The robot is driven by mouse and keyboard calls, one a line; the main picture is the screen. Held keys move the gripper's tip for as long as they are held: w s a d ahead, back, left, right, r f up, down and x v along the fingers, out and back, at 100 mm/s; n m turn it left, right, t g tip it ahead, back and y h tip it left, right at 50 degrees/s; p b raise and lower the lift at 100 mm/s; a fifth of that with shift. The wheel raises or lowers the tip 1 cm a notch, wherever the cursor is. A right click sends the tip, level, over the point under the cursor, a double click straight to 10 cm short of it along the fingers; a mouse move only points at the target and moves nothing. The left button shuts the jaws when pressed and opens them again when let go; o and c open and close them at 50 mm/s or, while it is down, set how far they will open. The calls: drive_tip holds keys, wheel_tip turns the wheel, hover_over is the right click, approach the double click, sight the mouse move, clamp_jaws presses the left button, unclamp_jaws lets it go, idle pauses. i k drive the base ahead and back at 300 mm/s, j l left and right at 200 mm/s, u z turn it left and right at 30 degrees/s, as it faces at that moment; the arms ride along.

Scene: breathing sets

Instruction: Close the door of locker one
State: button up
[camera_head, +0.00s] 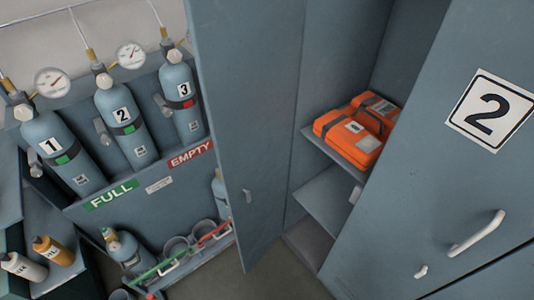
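A tall grey-blue locker door (246,110) stands open in the middle of the view. To the right is the shut door of locker two (430,140), marked with a "2" and fitted with a pale handle (477,233). My gripper is not in view.
At left, a rack holds cylinders numbered 1 (58,155), 2 (124,118) and 3 (182,98), with FULL (111,195) and EMPTY (190,154) signs. Another cylinder (125,250) stands below. Bottles (53,251) sit at lower left. Bare floor (280,275) shows below the open door.

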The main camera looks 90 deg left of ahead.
sight(246, 52)
drive_tip(key=k+j+u, duration=0.15)
drive_tip(key=u, duration=0.25)
drive_tip(key=k+j+u, duration=0.1)
drive_tip(key=j+u, duration=0.6)
drive_tip(key=u, duration=0.15)
drive_tip(key=j+u, duration=0.55)
drive_tip(key=j, duration=1.05)
